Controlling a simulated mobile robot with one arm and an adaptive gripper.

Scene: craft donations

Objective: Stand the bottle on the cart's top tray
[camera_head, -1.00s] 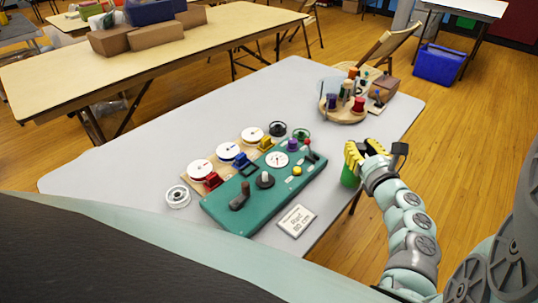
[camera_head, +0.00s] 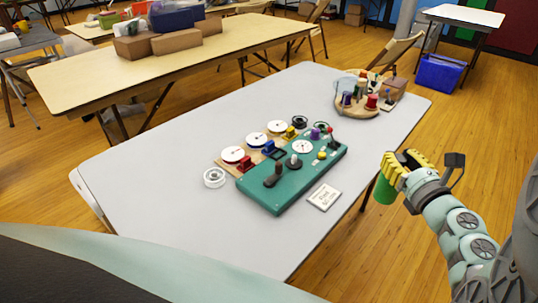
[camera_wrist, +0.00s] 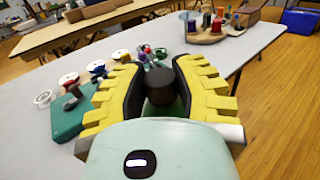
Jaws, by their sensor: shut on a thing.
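The green bottle (camera_head: 384,190) hangs below my gripper (camera_head: 405,162) in the head view, in the air beside the right edge of the grey table. My gripper is shut on it, with the yellow ridged fingers on either side. In the wrist view a dark round top, seemingly the bottle's cap (camera_wrist: 160,84), shows between the fingers (camera_wrist: 160,90). The fingers and wrist hide the rest of the bottle there. I cannot make out a cart or its top tray in either view.
The grey table (camera_head: 150,200) carries a teal board (camera_head: 290,185) with knobs, several white reels, a small card (camera_head: 324,197) and a round wooden organiser (camera_head: 365,108). A folding chair (camera_head: 400,50) and blue bin (camera_head: 439,72) stand behind. Wooden floor (camera_head: 440,120) is open at right.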

